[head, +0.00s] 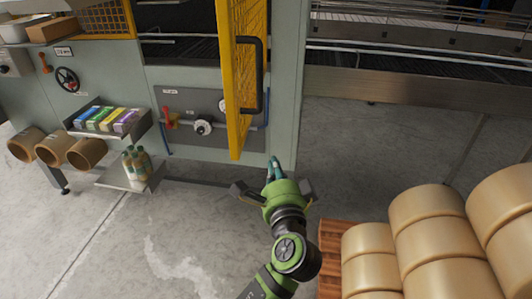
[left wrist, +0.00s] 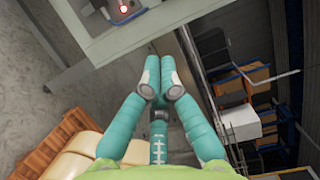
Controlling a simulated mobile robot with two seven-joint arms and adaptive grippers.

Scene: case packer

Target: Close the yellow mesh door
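The yellow mesh door (head: 241,125) stands open on the grey-green machine, swung out and seen nearly edge-on in the head view. Its dark vertical bar handle (head: 263,76) is on the side facing right. My left gripper (head: 273,163) has its teal fingers drawn together, just right of and below the door's lower corner in the picture. It holds nothing that I can see, and it is apart from the handle. The left wrist view shows the fingertips (left wrist: 160,78) close together, with no door clearly visible there. My right gripper is not in view.
Tan rolls (head: 428,214) are stacked on a wooden pallet (head: 332,250) at the lower right. A conveyor (head: 420,92) runs along the back right. A tray of coloured cartons (head: 146,119) and a low shelf with bottles (head: 113,179) jut out at left. Grey floor between is clear.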

